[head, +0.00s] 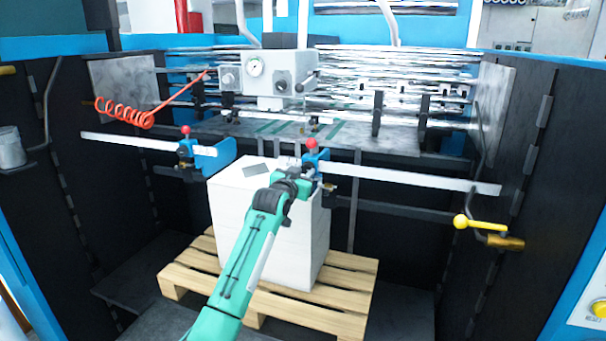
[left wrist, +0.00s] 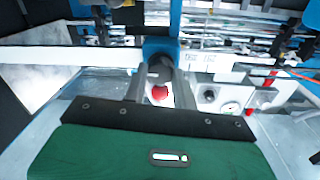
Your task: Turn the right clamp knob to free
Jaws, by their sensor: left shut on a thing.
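The right clamp (head: 313,160) is a blue block with a red ball on top, on the white ruled bar above the paper stack. My left gripper (head: 303,184) is at the front of this clamp, its fingers shut on the clamp knob. In the left wrist view the fingers (left wrist: 160,76) close around the dark knob (left wrist: 161,60) in front of the blue clamp body (left wrist: 160,48). The knob is mostly hidden by the fingers, so its turn angle cannot be told. The left clamp (head: 205,154), also blue with a red ball, stands apart. My right gripper is out of view.
A white paper stack (head: 228,205) stands on a wooden pallet (head: 345,290) under the clamps. The white bar (head: 420,178) runs to the right, near a yellow-handled crank (head: 475,224). A gauge box (head: 277,76) and a red coiled hose (head: 125,113) are behind.

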